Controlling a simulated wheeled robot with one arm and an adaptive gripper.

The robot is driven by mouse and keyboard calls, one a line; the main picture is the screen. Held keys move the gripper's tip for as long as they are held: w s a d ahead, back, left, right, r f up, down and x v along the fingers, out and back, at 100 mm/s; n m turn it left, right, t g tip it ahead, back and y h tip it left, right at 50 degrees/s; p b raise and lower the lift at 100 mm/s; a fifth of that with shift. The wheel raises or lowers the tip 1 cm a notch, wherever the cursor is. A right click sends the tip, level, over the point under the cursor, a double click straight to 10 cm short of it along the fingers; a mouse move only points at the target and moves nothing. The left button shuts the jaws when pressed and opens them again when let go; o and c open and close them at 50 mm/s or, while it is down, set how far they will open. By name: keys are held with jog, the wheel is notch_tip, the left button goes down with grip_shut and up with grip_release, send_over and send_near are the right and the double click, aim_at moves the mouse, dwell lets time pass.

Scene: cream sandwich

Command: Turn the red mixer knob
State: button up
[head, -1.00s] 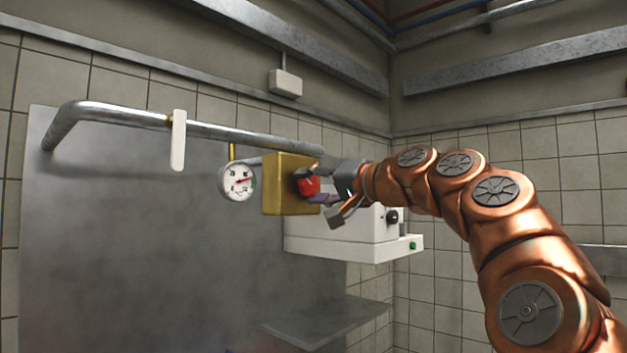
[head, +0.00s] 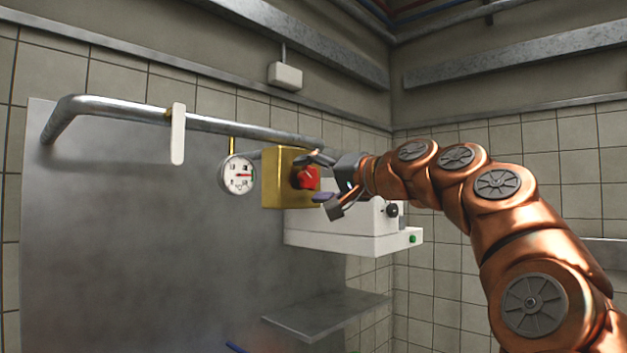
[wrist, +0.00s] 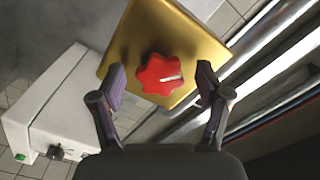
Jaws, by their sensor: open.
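The red mixer knob (head: 307,177) sits on the front face of a brass box (head: 285,180) fixed on the pipe line. In the wrist view the knob (wrist: 160,74) is lobed, with a white mark pointing right. My gripper (head: 320,177) is open just in front of the knob. Its two fingers stand on either side of the knob with gaps, not touching it in the wrist view. A round gauge (head: 237,175) with a red needle hangs left of the box; its needle points right.
A white machine (head: 345,235) with a black knob and green button is right behind the box. A metal pipe (head: 240,134) with a white lever (head: 178,134) runs above. A metal shelf (head: 325,315) is below. The space in front of the box's left side is clear.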

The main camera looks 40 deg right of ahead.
jog(key=s+d, duration=0.1)
jog(key=s, duration=1.1)
jog(key=shift+d, duration=0.35)
jog(key=shift+w+a, duration=0.1)
jog(key=w+a+f+n+g+y, duration=0.1)
jog(key=w+a+f+n+g, duration=0.15)
jog(key=a+f, duration=0.6)
jog(key=w+a+f+n+g, duration=0.2)
jog(key=a+f+g, duration=0.2)
jog(key=a+f, duration=0.5)
jog(key=w+a+f+n+g+y, duration=0.1)
jog(key=w+a+f+n+g, duration=0.15)
jog(key=a+f, duration=0.6)
jog(key=s+a+f+g+h, duration=0.1)
jog(key=s+a+f+g, duration=0.2)
jog(key=f, duration=0.5)
jog(key=s+f+g+h, duration=0.1)
jog(key=s+f+g, duration=0.3)
jog(key=f, duration=0.5)
jog(key=s+d+f+n+g+h, duration=0.1)
jog(key=s+f, duration=0.6)
jog(key=s, duration=0.1)
jog(key=s+d+f+n+g+h, duration=0.1)
jog(key=s+f+g, duration=0.1)
jog(key=s+f, duration=0.4)
jog(key=shift+s+d+f+g+h, duration=0.3)
jog(key=shift+s+d+f, duration=0.1)
jog(key=shift+s, duration=0.5)
